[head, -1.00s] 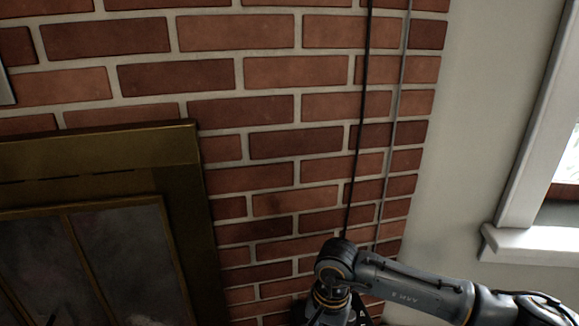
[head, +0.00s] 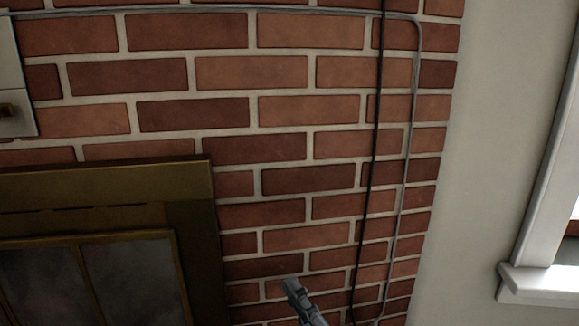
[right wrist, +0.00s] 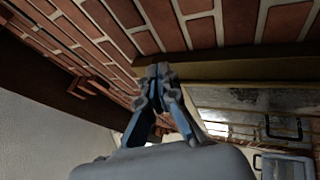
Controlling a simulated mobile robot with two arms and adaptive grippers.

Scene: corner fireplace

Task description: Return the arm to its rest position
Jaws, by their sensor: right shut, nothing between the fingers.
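My right gripper (head: 292,288) shows at the bottom of the head view, in front of the brick wall and to the right of the fireplace frame. Only its tip end is in the picture; the rest of the arm is below the edge. In the right wrist view the right gripper (right wrist: 158,72) points toward the brick, with its fingertips together and nothing between them. My left gripper is in neither view.
A brass-framed fireplace (head: 210,225) with glass doors is at lower left. The brick wall (head: 280,65) carries a black cable (head: 377,130) and a grey conduit (head: 412,130). A white box (head: 18,95) is at the left edge. A window sill (head: 540,285) is at right.

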